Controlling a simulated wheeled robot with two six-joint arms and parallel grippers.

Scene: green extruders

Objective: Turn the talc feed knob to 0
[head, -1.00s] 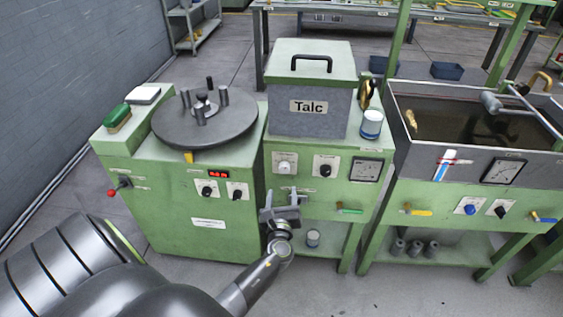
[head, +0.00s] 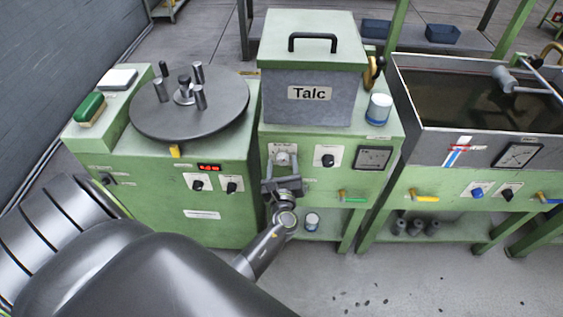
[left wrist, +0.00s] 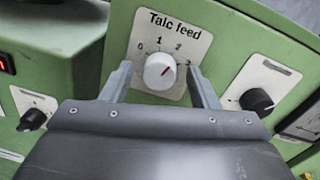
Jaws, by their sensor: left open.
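The talc feed knob (left wrist: 160,71) is a white round knob on a white plate marked "Talc feed" with a scale from 0 to 3. Its red pointer mark points up and to the right, between 1 and 2. The knob also shows in the head view (head: 283,158), on the green front panel below the grey Talc hopper (head: 309,96). My left gripper (left wrist: 159,83) is open, with one finger on each side of the knob in the left wrist view. Whether the fingers touch the knob cannot be told. My right gripper is not in view.
A black knob (head: 327,157) and a dial gauge (head: 373,157) sit right of the talc knob. A turntable cabinet with a grey disc (head: 190,104) stands to the left. A water trough (head: 470,100) stands to the right. A green-handled valve (head: 354,199) sticks out below.

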